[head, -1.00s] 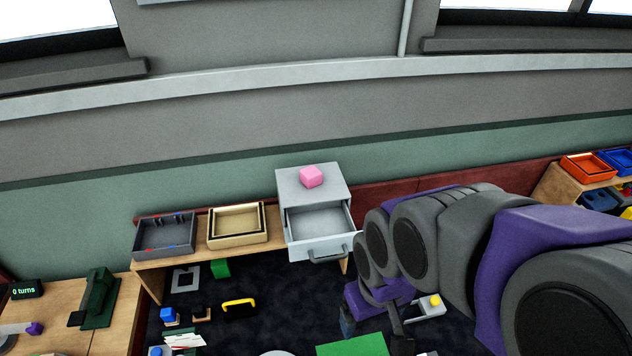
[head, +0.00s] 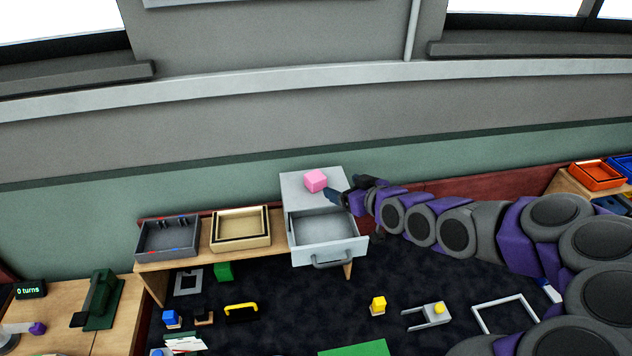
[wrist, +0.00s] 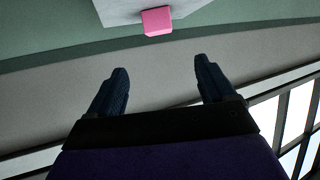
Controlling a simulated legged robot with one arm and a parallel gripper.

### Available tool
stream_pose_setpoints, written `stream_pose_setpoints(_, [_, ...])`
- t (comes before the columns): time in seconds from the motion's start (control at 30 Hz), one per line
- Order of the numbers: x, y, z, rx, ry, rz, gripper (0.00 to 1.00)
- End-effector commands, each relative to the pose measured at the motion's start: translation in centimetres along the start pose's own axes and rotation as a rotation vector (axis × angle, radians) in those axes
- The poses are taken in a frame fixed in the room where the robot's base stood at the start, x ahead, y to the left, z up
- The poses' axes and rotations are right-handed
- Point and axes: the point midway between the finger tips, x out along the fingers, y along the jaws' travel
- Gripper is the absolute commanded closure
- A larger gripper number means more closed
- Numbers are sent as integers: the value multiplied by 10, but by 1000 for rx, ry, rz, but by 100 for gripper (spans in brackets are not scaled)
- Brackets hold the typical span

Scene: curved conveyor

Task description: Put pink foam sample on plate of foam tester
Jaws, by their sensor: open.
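The pink foam sample (head: 316,181) is a small cube on top of the grey drawer cabinet (head: 297,187). It also shows in the wrist view (wrist: 157,21), near the edge of the cabinet top (wrist: 116,10). My gripper (head: 332,196) is at the right side of the cabinet top, close to the cube. In the wrist view my gripper (wrist: 160,70) is open and empty, with the cube beyond the fingertips and roughly between their lines. I cannot identify the foam tester or its plate for sure in these views.
The cabinet's drawer (head: 328,249) stands open below the cube. A beige tray (head: 240,244) and a dark grey tray (head: 166,252) are to its left. A green device (head: 98,300) stands on the left table. Several small items lie on the dark floor.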

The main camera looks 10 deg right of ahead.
Motion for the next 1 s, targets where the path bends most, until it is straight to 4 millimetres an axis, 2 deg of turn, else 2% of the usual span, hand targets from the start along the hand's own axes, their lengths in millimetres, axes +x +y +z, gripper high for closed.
stream_pose_setpoints(0.1, [21, -2, 2, -1, -4, -5, 17])
stream_pose_setpoints(0.5, [84, -1, 1, -1, -2, -2, 17])
stream_pose_setpoints(0.63, [97, -1, 2, 1, -3, -3, 17])
stream_pose_setpoints(0.87, [108, 0, 3, 0, -2, -1, 17])
stream_pose_setpoints(1.0, [125, 1, 7, -1, -2, -2, 17])
